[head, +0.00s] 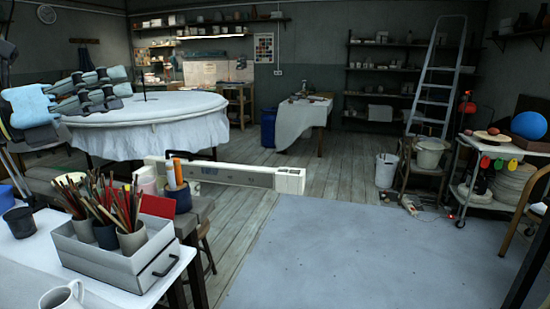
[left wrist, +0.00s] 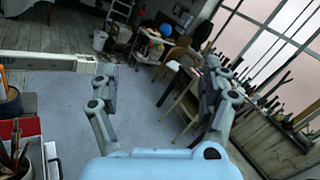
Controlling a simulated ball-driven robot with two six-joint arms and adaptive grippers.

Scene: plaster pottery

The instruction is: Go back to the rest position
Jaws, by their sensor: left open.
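My left gripper (head: 115,88) is at the left of the head view, raised, with its fingers pointing right in front of the round cloth-covered table (head: 150,112). It also shows in the left wrist view (left wrist: 160,67), with its two grey fingers spread wide apart. Nothing is between the fingers, and only distant furniture and floor show through the gap. My right gripper does not show in either view.
A grey tray (head: 101,253) with pots of brushes stands on the white table at the lower left. A blue pot (head: 180,199) stands behind it. A stepladder (head: 437,85) and a white cart (head: 470,155) are at the right. The grey floor mat (head: 340,255) is clear.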

